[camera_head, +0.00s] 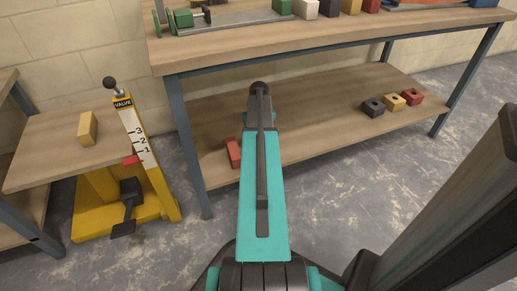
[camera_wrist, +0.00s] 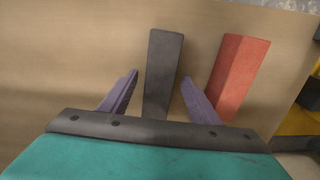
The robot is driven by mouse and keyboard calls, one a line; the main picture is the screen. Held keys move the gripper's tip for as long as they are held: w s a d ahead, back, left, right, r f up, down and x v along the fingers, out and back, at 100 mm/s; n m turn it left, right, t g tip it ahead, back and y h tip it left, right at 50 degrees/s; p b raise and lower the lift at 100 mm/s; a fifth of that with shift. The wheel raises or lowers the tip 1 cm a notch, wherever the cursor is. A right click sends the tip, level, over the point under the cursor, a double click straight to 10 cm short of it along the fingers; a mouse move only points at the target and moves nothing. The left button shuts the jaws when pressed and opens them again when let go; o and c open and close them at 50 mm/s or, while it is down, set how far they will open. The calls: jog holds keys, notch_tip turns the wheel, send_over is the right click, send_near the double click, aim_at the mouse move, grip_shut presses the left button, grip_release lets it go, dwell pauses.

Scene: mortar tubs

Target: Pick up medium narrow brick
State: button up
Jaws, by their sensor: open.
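In the wrist view my gripper (camera_wrist: 159,77) is open, with its two purple fingers apart. A long, narrow dark grey brick (camera_wrist: 164,60) lies on the wooden shelf between the fingers, with a visible gap on each side. A red brick (camera_wrist: 240,75) lies just right of the right finger. The red brick also shows in the head view (camera_head: 233,152), on the lower shelf left of my arm. In the head view my arm hides the gripper and the grey brick. No label shows which brick is the medium narrow one.
The lower shelf (camera_head: 310,125) sits under a workbench top (camera_head: 300,40). Several small holed blocks (camera_head: 397,101) stand at the shelf's right. A yellow valve stand (camera_head: 135,150) and a side table with a tan brick (camera_head: 87,128) are at the left.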

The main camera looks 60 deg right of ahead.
jog(key=shift+f+b, duration=0.45)
jog(key=shift+f, duration=0.75)
grip_shut()
jog(key=shift+r, duration=0.2)
notch_tip(320, 180, up, 10)
jog(key=p, duration=0.4)
jog(key=shift+f+p, duration=0.1)
jog(key=shift+p, duration=0.3)
jog(key=shift+s, duration=0.1)
